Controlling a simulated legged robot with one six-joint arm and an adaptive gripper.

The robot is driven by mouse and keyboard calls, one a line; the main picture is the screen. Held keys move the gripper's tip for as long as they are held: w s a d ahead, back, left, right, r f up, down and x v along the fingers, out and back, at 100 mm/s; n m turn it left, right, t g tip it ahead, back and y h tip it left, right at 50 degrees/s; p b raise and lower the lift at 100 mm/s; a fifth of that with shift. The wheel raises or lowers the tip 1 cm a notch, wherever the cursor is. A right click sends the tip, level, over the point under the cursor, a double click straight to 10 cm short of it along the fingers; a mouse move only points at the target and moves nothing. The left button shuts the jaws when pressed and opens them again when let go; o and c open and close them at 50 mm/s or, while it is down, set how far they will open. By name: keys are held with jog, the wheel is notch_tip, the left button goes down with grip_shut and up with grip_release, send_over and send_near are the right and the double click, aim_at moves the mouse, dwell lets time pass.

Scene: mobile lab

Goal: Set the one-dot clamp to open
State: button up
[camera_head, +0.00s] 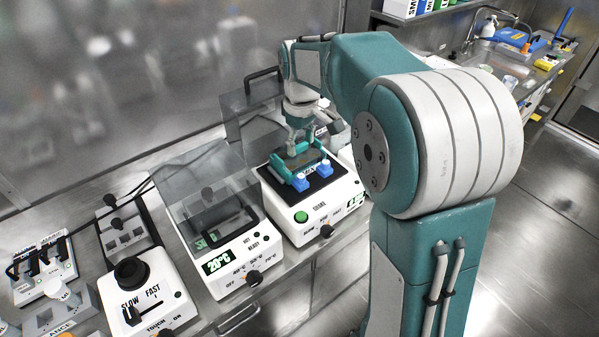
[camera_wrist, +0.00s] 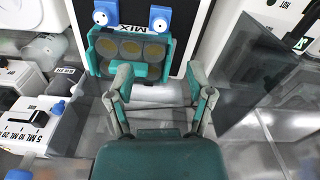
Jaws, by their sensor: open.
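Two blue clamps with white round faces stand on the shaker (camera_head: 310,200) at the front edge of its black plate, beside a teal rack (camera_head: 286,171). One clamp (camera_head: 300,182) is at the left and the other (camera_head: 326,170) at the right. In the wrist view the clamps show at the top, one left (camera_wrist: 105,13) and one right (camera_wrist: 160,19). Their dot marks are too small to tell apart. My gripper (camera_wrist: 161,92) is open and empty, its fingers spread just short of the rack (camera_wrist: 128,52) and apart from the clamps.
A vortex mixer (camera_head: 140,290) is further left. A clear panel (camera_head: 250,110) stands behind the shaker.

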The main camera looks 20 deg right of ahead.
aim_at(301, 176)
notch_tip(301, 176, down, 10)
jog(key=shift+f, duration=0.1)
dwell(0.4)
